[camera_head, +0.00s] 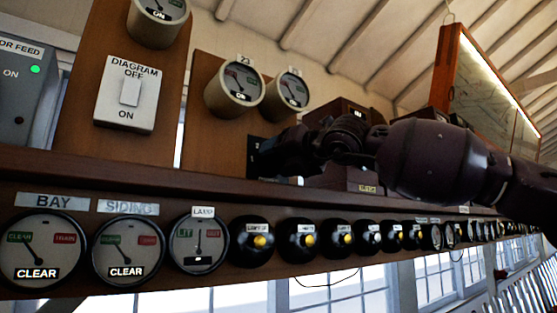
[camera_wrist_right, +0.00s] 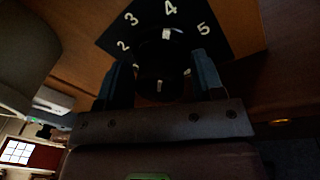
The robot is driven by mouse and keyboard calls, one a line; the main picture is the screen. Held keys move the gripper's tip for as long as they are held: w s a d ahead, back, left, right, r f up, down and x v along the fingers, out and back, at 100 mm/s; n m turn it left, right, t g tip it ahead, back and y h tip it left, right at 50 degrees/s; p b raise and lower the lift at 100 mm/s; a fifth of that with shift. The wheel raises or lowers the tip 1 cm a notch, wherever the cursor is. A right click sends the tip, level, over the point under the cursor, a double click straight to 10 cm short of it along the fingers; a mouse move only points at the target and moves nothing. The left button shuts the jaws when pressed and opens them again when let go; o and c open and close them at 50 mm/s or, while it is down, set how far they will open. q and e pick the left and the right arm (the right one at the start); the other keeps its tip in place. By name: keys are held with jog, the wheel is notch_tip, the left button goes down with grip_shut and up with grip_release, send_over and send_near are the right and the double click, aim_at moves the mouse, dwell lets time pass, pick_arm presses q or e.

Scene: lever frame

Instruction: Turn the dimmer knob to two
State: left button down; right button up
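The dimmer knob (camera_wrist_right: 160,62) is round and black on a dark dial plate (camera_wrist_right: 215,40) with white numbers; 2, 3, 4 and 5 are readable. A white mark on the knob's upper edge sits just under the 4. My right gripper (camera_wrist_right: 162,65) has one finger on each side of the knob; the picture is too dark to tell whether they press on it. In the head view my right gripper (camera_head: 280,155) reaches leftward to the dark plate (camera_head: 253,158) on the wooden panel and hides the knob. My left gripper is not in view.
Two round gauges (camera_head: 234,89) sit above the plate. A white DIAGRAM switch (camera_head: 126,94) is at the left. A wooden shelf (camera_head: 120,178) runs below my right arm, with dials (camera_head: 36,248) and several black knobs (camera_head: 252,241) under it. A dark box (camera_head: 335,112) stands behind the arm.

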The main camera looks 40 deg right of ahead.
jog(key=c, duration=0.5)
jog(key=shift+c, duration=0.2)
jog(key=shift+s+r+n+p, duration=0.15)
jog(key=shift+n+p, duration=0.25)
jog(key=shift+n, duration=0.8)
jog(key=shift+n+g, duration=0.3)
jog(key=shift+n, duration=0.5)
